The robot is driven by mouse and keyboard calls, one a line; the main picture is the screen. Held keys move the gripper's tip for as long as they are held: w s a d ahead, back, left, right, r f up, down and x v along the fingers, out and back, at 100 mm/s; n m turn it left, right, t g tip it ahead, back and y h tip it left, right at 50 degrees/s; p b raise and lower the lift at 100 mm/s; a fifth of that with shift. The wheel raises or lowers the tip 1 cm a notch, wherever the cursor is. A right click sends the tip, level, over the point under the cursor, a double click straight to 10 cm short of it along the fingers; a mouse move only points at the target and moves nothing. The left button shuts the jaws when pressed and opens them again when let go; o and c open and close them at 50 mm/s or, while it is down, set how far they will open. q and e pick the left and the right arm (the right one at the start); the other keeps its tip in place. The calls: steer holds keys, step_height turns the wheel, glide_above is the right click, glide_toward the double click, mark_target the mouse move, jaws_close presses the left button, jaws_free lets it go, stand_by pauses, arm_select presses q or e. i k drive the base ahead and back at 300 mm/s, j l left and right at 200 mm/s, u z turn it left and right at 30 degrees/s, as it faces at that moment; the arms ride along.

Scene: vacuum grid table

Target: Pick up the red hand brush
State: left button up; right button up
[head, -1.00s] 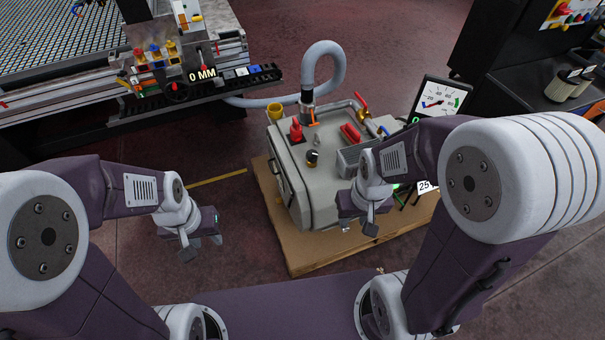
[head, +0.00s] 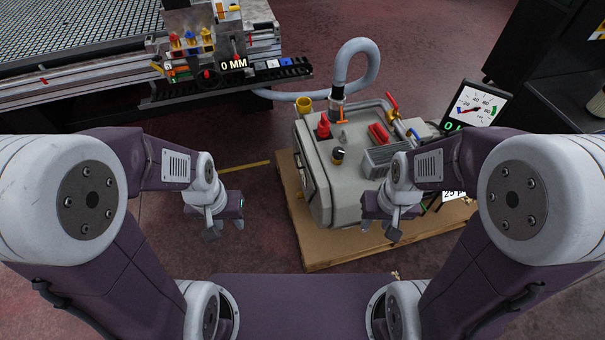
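No thing in view can be surely made out as the red hand brush. A small oblong red object (head: 379,134) lies on top of the grey box-shaped machine (head: 345,190), towards its right side; its shape is too small to tell if it is a brush. My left gripper (head: 225,230) hangs left of the machine over the floor, with its fingers apart and nothing between them. My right gripper (head: 380,230) is in front of the machine's right part, fingers apart and empty. Neither gripper touches the red object.
The machine stands on a brown board (head: 330,252). Its top carries a red fitting (head: 324,127), a yellow cup (head: 305,104), a red-handled valve (head: 392,100) and a grey hose (head: 340,75). A gauge screen (head: 474,108) stands right. The grid table (head: 80,45) is at back left.

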mark_target(377, 134)
steer(key=i+l+u, duration=0.15)
steer(key=l+u, duration=0.2)
steer(key=i+l+u, duration=0.1)
steer(key=l+u, duration=0.25)
steer(key=l, duration=0.25)
steer(key=l+u, duration=0.4)
steer(key=l, duration=0.1)
